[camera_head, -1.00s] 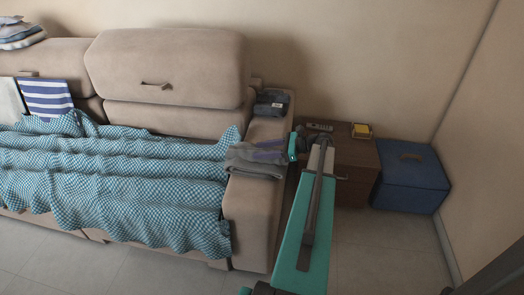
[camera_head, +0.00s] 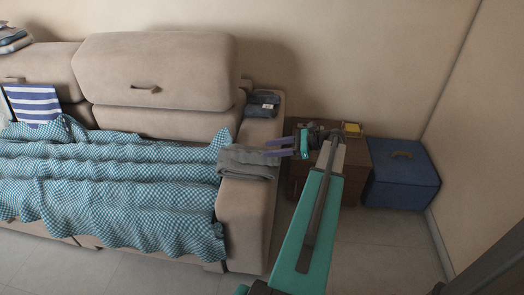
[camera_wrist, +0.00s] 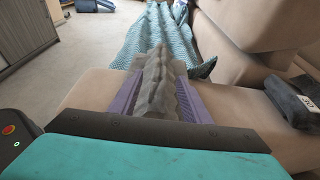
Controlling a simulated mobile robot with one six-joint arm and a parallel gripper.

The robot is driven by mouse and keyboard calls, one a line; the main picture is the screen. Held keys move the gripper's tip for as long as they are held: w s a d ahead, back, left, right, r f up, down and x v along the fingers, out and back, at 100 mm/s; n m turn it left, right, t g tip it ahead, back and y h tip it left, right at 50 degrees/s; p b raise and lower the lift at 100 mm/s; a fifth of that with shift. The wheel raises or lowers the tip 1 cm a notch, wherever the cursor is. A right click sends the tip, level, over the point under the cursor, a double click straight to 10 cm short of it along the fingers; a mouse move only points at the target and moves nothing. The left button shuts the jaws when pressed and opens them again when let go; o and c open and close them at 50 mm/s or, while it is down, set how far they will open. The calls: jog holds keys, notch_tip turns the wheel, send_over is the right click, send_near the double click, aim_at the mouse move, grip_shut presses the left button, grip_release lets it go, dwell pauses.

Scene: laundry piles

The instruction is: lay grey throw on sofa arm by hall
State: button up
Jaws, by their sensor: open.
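The grey throw (camera_head: 247,162) lies folded across the front part of the sofa's right arm (camera_head: 246,215), beside the blue checked blanket. In the wrist view the throw (camera_wrist: 160,85) is a ridged grey strip between my two purple fingers, with the arm's beige top on both sides. My gripper (camera_head: 279,147) is open at the throw's right end, its fingers pointing left along it. It also shows in the wrist view (camera_wrist: 160,100). Whether either finger touches the throw is unclear.
A blue checked blanket (camera_head: 110,185) covers the seat. Dark folded clothes (camera_head: 262,104) lie on the same arm towards the back. A brown side table (camera_head: 350,178) with small items and a blue box (camera_head: 402,175) stand to the right. The floor in front is clear.

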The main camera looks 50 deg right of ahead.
jog(key=v, duration=0.4)
jog(key=shift+s, duration=0.1)
jog(key=shift+r, duration=0.1)
dwell(0.7)
